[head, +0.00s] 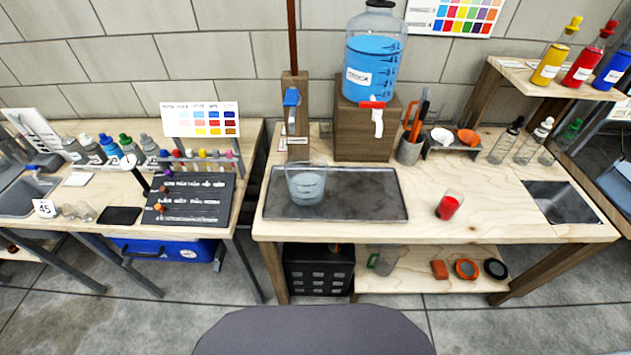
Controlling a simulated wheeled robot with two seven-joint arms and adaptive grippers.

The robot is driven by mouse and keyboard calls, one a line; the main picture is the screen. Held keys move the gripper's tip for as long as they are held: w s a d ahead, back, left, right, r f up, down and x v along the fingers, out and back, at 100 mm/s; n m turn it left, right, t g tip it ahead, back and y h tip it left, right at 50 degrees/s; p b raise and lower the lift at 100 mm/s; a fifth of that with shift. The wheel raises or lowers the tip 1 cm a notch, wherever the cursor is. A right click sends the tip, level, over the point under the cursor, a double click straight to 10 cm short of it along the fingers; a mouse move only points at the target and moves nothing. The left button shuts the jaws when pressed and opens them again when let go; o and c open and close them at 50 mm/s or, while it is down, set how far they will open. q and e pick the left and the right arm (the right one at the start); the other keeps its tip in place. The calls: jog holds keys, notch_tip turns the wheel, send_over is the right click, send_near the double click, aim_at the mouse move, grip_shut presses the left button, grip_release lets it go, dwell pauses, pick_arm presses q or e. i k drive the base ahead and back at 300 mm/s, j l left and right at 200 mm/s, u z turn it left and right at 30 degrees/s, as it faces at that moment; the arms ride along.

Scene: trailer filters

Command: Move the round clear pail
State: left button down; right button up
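A round clear pail (306,184) stands upright on the left part of a dark metal tray (365,197) on the right-hand wooden table. It has graduation marks on its side and seems to hold some clear liquid. Its rim is open at the top. A wooden post with a blue-handled tap (291,97) stands just behind it. Neither of my grippers shows in the head view.
A blue water jug (372,68) on a wooden block stands behind the tray, its red tap facing forward. A gap separates this table from the left table (100,222). The right table's front edge is clear.

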aim_at(306, 172)
jog(key=l+u, duration=0.2)
jog(key=l, duration=0.3)
jog(key=k+l+u, duration=0.2)
jog(key=l, duration=0.3)
jog(key=l+u, duration=0.15)
jog(key=l, duration=0.35)
